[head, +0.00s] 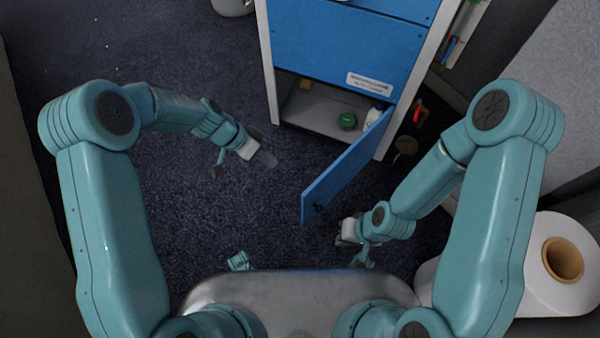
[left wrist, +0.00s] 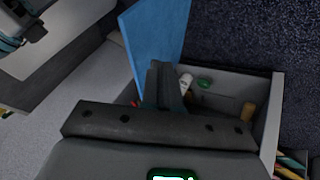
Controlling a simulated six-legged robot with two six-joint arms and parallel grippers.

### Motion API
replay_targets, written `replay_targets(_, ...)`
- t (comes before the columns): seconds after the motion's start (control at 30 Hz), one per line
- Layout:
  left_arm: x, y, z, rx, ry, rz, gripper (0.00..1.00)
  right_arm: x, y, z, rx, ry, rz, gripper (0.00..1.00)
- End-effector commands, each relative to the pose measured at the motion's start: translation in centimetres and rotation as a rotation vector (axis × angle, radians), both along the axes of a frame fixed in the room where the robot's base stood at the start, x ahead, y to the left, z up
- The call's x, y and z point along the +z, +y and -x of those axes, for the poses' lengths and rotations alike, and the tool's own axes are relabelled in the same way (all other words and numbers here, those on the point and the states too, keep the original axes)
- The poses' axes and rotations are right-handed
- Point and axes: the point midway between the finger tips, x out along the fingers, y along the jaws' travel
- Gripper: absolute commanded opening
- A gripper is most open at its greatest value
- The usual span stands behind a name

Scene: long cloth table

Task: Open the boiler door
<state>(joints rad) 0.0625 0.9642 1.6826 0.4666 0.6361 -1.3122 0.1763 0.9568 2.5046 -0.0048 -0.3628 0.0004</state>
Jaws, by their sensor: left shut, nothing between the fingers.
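The blue door (head: 345,172) of the white-framed cabinet (head: 268,70) stands swung wide open, hinged at the right side of the lower compartment. It also shows in the left wrist view (left wrist: 155,38). My left gripper (head: 265,158) is shut and empty, over the carpet to the left of the door and apart from it. Its closed fingers (left wrist: 163,85) show in the left wrist view, overlapping the door and compartment in the picture. My right gripper (head: 348,232) is low near the door's free end; its fingers are too small and dark to read.
The open compartment (head: 310,112) holds a green round item (head: 346,120), a white bottle (head: 372,116) and a yellowish item. A large white roll (head: 565,260) lies at the right. A grey panel and shelf stand at the right back. Dark carpet (head: 200,60) at the left is clear.

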Motion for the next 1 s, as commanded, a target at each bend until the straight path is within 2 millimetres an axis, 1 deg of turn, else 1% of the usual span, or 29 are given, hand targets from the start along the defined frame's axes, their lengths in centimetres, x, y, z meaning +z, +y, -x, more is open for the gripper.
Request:
replay_targets(0.03, 0.5, -0.3, -0.4, -0.02, -0.014, 0.013, 0.0, 0.1, 0.0, 0.0, 0.001, 0.001, 0.0, 0.0)
replay_targets(0.07, 0.5, -0.4, -0.4, -0.027, -0.017, 0.017, 0.0, 0.1, 0.0, 0.0, 0.001, 0.001, 0.0, 0.0)
replay_targets(0.17, -0.3, -1.0, -0.4, -0.034, -0.019, 0.022, 0.0, -0.3, 0.0, 0.0, 0.001, 0.001, 0.0, 0.0)
replay_targets(0.27, -1.8, -2.0, -0.3, -0.033, -0.017, 0.021, 0.0, -0.8, 0.0, 0.0, 0.001, 0.001, 0.0, 0.0)
replay_targets(0.6, -7.7, -6.2, 0.0, -0.029, -0.017, 0.02, 0.0, -2.7, 0.0, 0.0, 0.0, 0.001, 0.0, 0.0)
replay_targets(0.8, -7.4, -8.2, 1.8, -0.028, -0.02, 0.02, 0.0, -3.0, 0.0, 0.0, 0.0, 0.001, 0.0, 0.0)
replay_targets(1.0, -7.3, -8.9, 2.6, -0.027, -0.021, 0.019, 0.0, -3.2, 0.0, 0.0, 0.0, 0.001, 0.0, 0.0)
